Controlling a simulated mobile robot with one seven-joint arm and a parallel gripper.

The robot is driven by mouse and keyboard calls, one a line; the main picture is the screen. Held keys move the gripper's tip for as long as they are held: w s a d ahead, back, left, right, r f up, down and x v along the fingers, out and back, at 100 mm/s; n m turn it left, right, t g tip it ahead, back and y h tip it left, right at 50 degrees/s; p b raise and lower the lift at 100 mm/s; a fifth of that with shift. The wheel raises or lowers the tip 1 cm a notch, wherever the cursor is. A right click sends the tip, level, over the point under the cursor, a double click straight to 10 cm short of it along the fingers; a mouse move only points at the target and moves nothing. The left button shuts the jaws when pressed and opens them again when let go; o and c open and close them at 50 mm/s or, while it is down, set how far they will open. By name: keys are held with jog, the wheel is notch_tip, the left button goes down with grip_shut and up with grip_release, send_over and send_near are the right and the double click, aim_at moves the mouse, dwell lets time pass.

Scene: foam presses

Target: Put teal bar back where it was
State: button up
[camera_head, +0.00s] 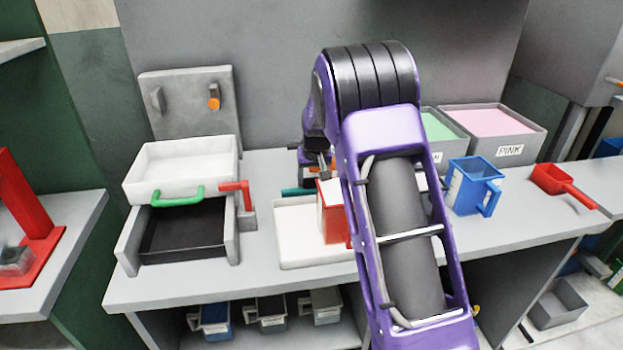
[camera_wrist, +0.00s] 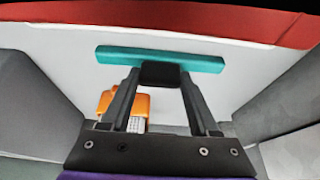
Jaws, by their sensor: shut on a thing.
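The teal bar (camera_wrist: 205,63) lies crosswise at the fingertips of my gripper (camera_wrist: 160,75) in the wrist view. My gripper is shut on its middle, and both ends stick out. In the head view, one end of the teal bar (camera_head: 297,191) shows left of my arm, above the back edge of a white tray (camera_head: 292,257). My arm hides the rest of the bar and most of the gripper there. Whether the bar touches the tray cannot be told.
A red container (camera_head: 333,222) stands at the tray beside my arm. A press with a white upper box (camera_head: 180,165), green handle (camera_head: 178,195) and red lever (camera_head: 237,190) is to the left. A blue jug (camera_head: 473,186), pink bin (camera_head: 490,125) and red scoop (camera_head: 553,180) are right.

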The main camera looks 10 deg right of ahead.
jog(key=o, duration=1.4)
jog(key=shift+f, duration=0.1)
jog(key=shift+o, duration=0.2)
jog(key=shift+r, duration=0.3)
jog(key=p+v, duration=0.1)
jog(key=v, duration=1)
jog(key=shift+s+r, duration=0.15)
jog(key=shift+r, duration=0.2)
